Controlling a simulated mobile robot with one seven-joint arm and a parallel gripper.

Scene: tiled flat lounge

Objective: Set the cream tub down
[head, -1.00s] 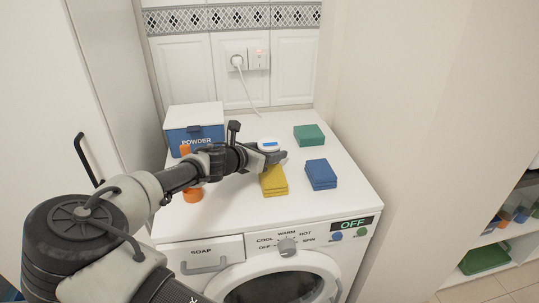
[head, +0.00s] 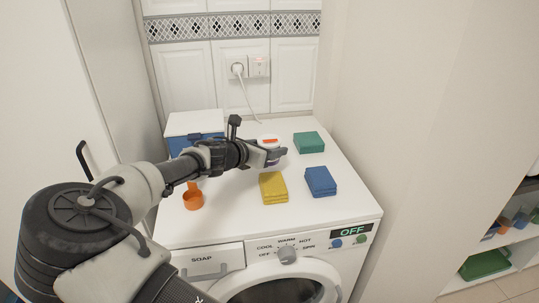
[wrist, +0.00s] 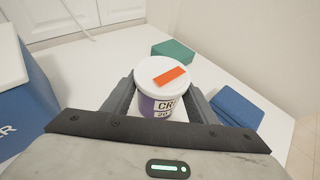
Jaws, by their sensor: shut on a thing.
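The cream tub (wrist: 162,80) is a white round tub with a purple band, part of its lettering, and an orange-red strip on its lid. My gripper (wrist: 160,103) is shut on it, with one finger on each side of the tub. In the head view the tub's lid (head: 268,140) shows just above my gripper (head: 274,155), over the back middle of the white washing machine top (head: 235,215). The tub's base is hidden, so I cannot tell whether it touches the top.
A yellow sponge stack (head: 273,187) lies in front of my gripper. A blue stack (head: 320,181) and a green block (head: 309,142) lie to the right. The powder box (head: 196,124) and an orange scoop (head: 193,199) are to the left. White surface shows between these things.

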